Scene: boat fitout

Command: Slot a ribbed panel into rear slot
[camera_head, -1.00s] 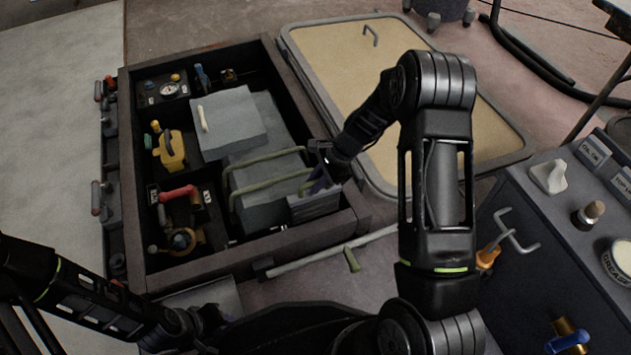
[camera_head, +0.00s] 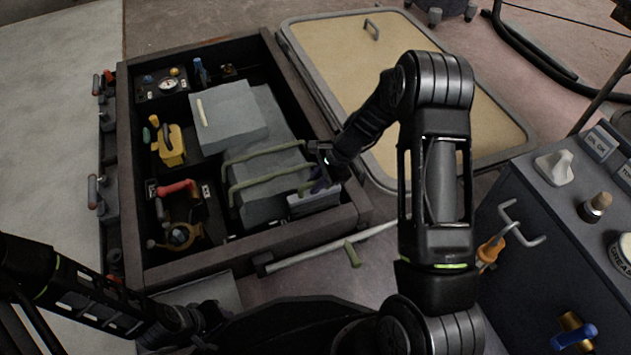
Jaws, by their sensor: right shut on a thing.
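A grey ribbed panel (camera_head: 314,201) stands at the near right corner inside the dark open box (camera_head: 357,203). My right gripper (camera_head: 322,178) is at the panel's top and shut on it; the fingertips are small and partly hidden. Green rails (camera_head: 262,154) run across a grey block (camera_head: 262,200) just left of the gripper. I cannot tell how deep the panel sits, nor make out the rear slot. My left arm enters from the left, and its gripper (camera_head: 195,325) is low in the picture, dark and hard to read.
A grey lidded block (camera_head: 228,118), a yellow pump-like part (camera_head: 170,147) and a red-handled valve (camera_head: 178,188) fill the box. A grey console (camera_head: 530,260) stands at right. A rod (camera_head: 310,254) lies along the near side.

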